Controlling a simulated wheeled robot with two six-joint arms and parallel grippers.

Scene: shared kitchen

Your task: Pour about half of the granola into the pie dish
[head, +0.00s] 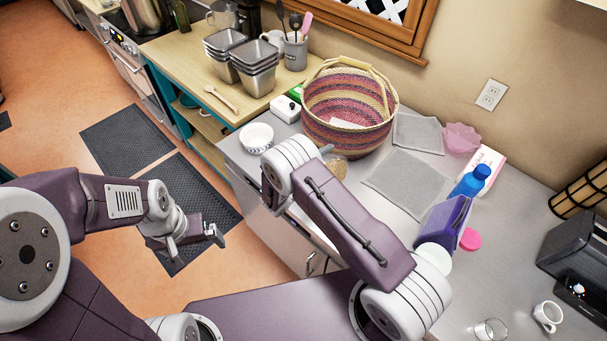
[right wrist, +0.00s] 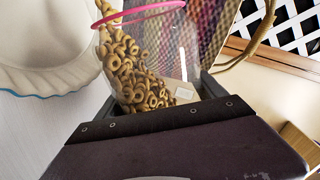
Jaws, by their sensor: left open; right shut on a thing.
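In the right wrist view, a clear container (right wrist: 187,62) with a pink rim holds tan ring-shaped granola (right wrist: 140,78). The granola lies along its left side, up near the rim, and the container looks tilted toward the white dish. My right gripper is shut on the container; its dark body (right wrist: 160,122) hides the lower end. The white pie dish (right wrist: 40,78) with a blue edge is at the left, apart from the container; no granola shows in its visible part. In the head view, the dish (head: 257,137) stands on the grey counter, and the granola (head: 337,167) shows beside my right arm. My left gripper (head: 195,240) is open and empty over the floor.
A striped woven basket (head: 349,105) stands close behind the container. Grey cloths (head: 408,180), a blue bottle (head: 470,182) and a pink bowl (head: 462,138) are farther right. Stacked metal pans (head: 250,72) stand on the wooden counter. A white device (head: 287,109) sits near the dish.

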